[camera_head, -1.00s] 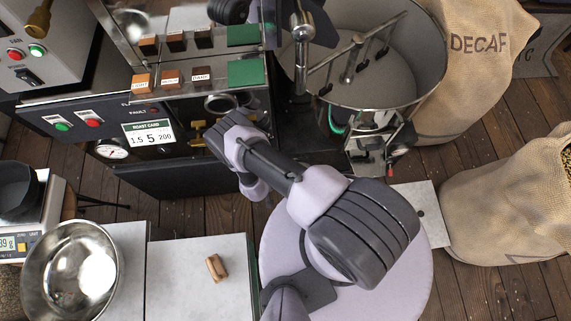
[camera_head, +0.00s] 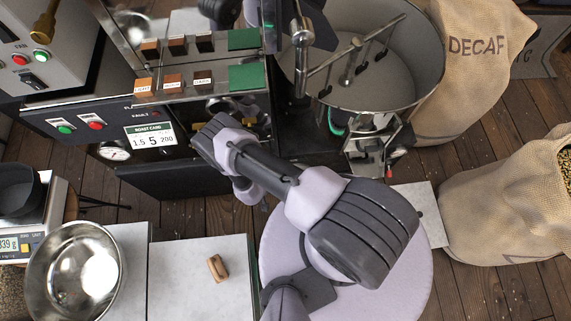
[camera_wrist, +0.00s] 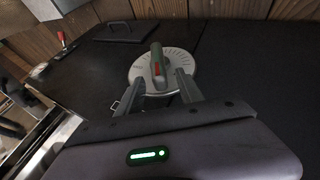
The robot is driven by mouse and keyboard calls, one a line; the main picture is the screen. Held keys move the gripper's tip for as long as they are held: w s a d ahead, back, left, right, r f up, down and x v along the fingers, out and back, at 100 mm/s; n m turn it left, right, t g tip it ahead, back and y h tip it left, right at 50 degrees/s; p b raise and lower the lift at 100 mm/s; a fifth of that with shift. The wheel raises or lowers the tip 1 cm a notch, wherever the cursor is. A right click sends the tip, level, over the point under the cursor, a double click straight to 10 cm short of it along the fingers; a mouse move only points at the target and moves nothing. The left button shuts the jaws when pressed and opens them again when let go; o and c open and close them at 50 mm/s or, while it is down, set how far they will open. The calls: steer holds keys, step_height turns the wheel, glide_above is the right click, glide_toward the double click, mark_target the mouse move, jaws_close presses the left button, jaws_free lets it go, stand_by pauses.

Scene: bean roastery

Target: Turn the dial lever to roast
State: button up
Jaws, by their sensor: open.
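The dial (camera_wrist: 164,72) shows in the wrist view as a pale round plate with tick marks on a dark panel. Its lever (camera_wrist: 158,62) is a grey bar with a red and green mark, pointing roughly up the picture. My gripper (camera_wrist: 158,92) is open, its two grey fingers reaching toward the dial's lower edge, one on each side of the lever's line. I cannot tell whether they touch it. The dial's lettering is too small to read. In the head view my arm covers the gripper and the dial is not visible.
The roaster's front has a roast card (camera_head: 150,135) and a gauge (camera_head: 112,151). A cooling drum (camera_head: 375,85) stands to the right of my arm. Burlap sacks stand right.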

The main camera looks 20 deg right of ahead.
steer(key=p+v, duration=0.4)
steer(key=v, duration=1)
